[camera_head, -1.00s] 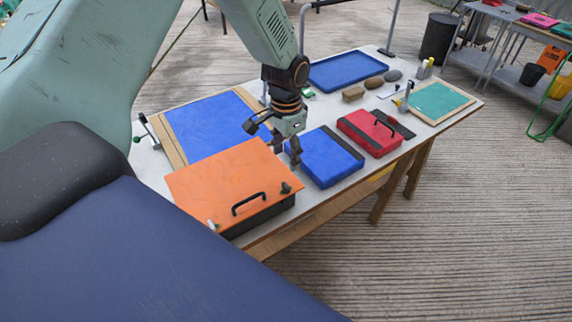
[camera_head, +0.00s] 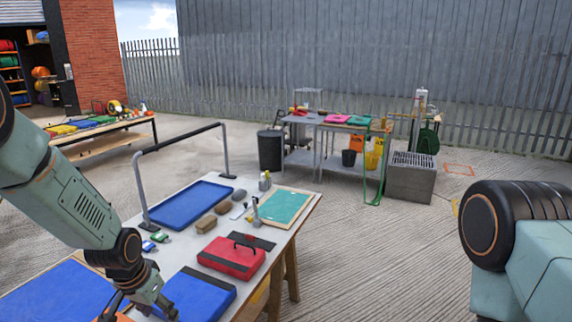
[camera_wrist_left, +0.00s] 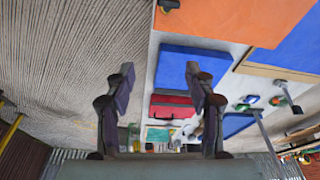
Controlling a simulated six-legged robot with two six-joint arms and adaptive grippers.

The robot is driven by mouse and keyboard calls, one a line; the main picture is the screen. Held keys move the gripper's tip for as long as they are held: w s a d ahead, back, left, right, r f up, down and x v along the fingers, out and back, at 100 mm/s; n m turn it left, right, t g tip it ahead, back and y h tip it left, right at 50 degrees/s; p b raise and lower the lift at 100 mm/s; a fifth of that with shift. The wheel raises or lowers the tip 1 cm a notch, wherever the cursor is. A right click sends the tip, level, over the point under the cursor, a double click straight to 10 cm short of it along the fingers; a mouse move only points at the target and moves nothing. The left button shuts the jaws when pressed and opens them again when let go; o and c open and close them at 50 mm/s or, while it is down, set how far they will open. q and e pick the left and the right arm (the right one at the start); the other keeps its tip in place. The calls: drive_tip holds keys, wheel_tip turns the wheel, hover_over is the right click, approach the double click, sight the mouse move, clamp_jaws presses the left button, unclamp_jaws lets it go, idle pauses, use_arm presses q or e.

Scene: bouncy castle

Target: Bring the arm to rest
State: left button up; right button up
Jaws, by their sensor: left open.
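My left gripper (camera_head: 138,304) is at the lower left of the head view, over the near part of the work table (camera_head: 185,250). In the left wrist view its two fingers (camera_wrist_left: 161,95) are spread apart with nothing between them. A blue case (camera_head: 198,296) lies beside the gripper in the head view and also shows in the wrist view (camera_wrist_left: 182,70). A red case (camera_head: 232,258) with a black handle lies just beyond. An orange panel (camera_wrist_left: 228,18) shows at the top of the wrist view. My right gripper is not in view.
A black bin (camera_head: 270,150) and a second table (camera_head: 340,122) stand beyond. The floor at right is open.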

use_arm(q)
drive_tip(key=s+d+f+n+t+b, duration=0.1)
drive_tip(key=s+d+f+b, duration=0.25)
drive_tip(key=s+f, duration=0.35)
drive_tip(key=s+d+f+n+b, duration=0.2)
drive_tip(key=s+f+b, duration=0.2)
drive_tip(key=f, duration=0.5)
drive_tip(key=s+f+g+b, duration=0.2)
drive_tip(key=s+f+b, duration=0.4)
drive_tip(key=s+f, duration=0.3)
drive_tip(key=s+d+f+g+b, duration=0.1)
drive_tip(key=s+f+b, duration=0.5)
drive_tip(key=s, duration=0.8)
wheel_tip(320, 180, down, 3)
drive_tip(key=shift+s+r+g+y+b, duration=0.1)
drive_tip(key=shift+s+g+y+b, duration=0.2)
drive_tip(key=shift+g, duration=0.1)
drive_tip(key=shift+w, duration=0.1)
